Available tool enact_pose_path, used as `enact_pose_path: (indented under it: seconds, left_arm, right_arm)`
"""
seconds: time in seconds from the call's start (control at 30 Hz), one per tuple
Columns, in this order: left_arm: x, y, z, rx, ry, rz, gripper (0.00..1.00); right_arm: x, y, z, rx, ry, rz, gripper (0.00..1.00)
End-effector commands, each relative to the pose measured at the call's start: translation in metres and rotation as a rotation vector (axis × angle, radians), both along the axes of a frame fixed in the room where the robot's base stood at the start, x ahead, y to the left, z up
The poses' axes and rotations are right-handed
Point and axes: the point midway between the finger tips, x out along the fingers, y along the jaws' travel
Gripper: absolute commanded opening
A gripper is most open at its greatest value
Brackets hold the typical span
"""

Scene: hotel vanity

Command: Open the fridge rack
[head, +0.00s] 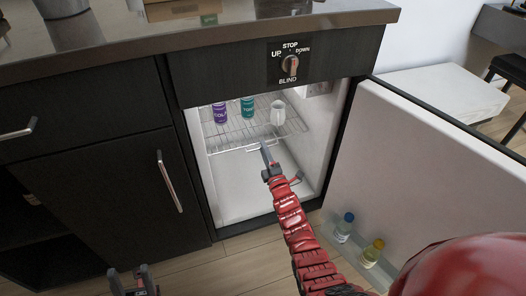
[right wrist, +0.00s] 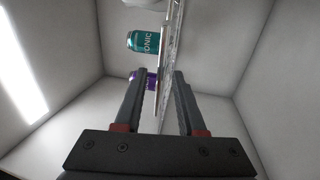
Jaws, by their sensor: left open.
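The fridge rack (head: 240,137) is a wire shelf inside the open fridge under the counter. It holds a purple can (head: 220,112), a teal can (head: 247,107) and a white mug (head: 278,112). My right gripper (head: 279,161) reaches in at the rack's front edge. In the right wrist view, its fingers (right wrist: 161,76) are apart, with the rack seen edge-on between them; I cannot tell whether they touch it. The teal can (right wrist: 143,42) and part of the purple can (right wrist: 150,76) also show there. My left gripper (head: 133,280) is open and empty at the bottom left, away from the fridge.
The fridge door (head: 415,160) stands wide open to the right, with bottles (head: 344,227) low on its inside. A dark drawer and cabinet (head: 90,170) are left of the fridge. The counter (head: 200,40) overhangs it, with a blind switch (head: 289,65) below. The fridge floor is clear.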

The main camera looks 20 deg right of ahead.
Motion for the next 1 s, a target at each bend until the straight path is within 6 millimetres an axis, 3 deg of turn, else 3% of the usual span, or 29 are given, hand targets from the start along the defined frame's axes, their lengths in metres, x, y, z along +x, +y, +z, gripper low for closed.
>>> enact_pose_path:
  seconds: [0.17, 0.47, 0.7, 1.0]
  left_arm:
    - [0.0007, -0.0016, -0.0036, 0.009, 0.001, -0.004, 0.5]
    - [0.001, -0.0017, -0.0032, 0.01, 0.002, -0.005, 0.5]
    - [0.001, -0.0017, -0.0033, 0.01, 0.003, -0.004, 0.5]
    - [0.001, -0.0016, -0.0032, 0.01, 0.003, -0.004, 0.5]
  right_arm:
    - [0.0115, 0.0006, 0.002, 0.0, 0.0, 0.0, 0.39]
    - [0.0127, 0.0008, 0.003, 0.0, 0.0, 0.001, 0.39]
    - [0.0126, 0.0008, 0.0031, 0.001, 0.0, 0.001, 0.0]
    - [0.0128, 0.0007, 0.0044, 0.001, -0.003, 0.001, 0.0]
